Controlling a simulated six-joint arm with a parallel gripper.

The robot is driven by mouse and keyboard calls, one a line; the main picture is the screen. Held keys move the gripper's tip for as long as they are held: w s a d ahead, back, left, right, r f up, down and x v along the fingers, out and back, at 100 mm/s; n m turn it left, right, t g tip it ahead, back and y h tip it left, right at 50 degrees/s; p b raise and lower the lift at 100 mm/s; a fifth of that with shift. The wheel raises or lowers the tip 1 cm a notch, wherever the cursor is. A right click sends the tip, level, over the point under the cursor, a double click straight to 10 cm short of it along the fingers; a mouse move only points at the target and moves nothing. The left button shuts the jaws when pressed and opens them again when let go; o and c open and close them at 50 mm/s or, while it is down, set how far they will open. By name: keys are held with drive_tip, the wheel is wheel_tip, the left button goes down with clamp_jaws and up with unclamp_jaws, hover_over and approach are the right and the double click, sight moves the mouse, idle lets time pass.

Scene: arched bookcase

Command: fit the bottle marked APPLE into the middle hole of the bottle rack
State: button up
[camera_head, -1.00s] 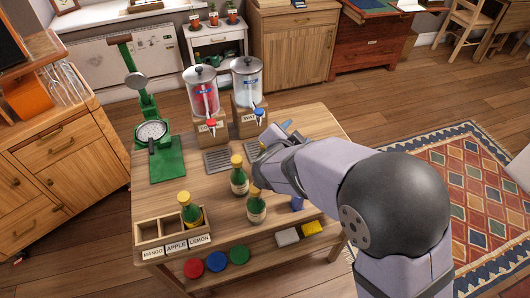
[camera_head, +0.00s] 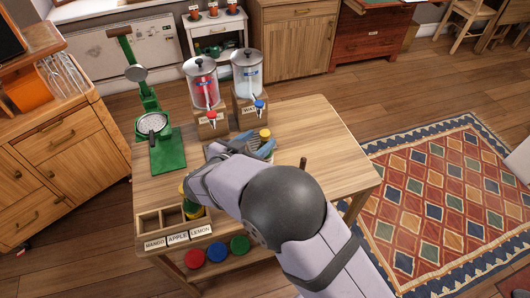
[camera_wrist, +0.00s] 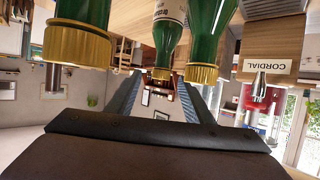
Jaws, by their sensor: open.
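The bottle rack (camera_head: 150,222) stands at the table's front left, with labels MANGO, APPLE and LEMON; its middle hole looks empty. A yellow-capped bottle (camera_head: 193,211) is in the LEMON hole, partly behind my arm. Another yellow cap (camera_head: 265,133) shows just beyond my gripper (camera_head: 262,145). The wrist view is upside down and shows green bottles with gold caps: one at left (camera_wrist: 80,42), one in the middle (camera_wrist: 164,72) and one at right (camera_wrist: 203,72). My gripper (camera_wrist: 160,95) is open, its fingers apart around the line of the middle bottle. No flavour name is readable on the bottles.
Two drink dispensers, red (camera_head: 203,90) and clear (camera_head: 247,80), stand at the table's back. A green press (camera_head: 155,125) stands at left. Red, blue and green discs (camera_head: 217,251) lie on the shelf below. The table's right side (camera_head: 335,165) is mostly clear.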

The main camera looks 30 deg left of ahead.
sight(262, 137)
drive_tip(key=shift+p+x, duration=0.7)
drive_tip(key=shift+x, duration=1.9)
clamp_jaws()
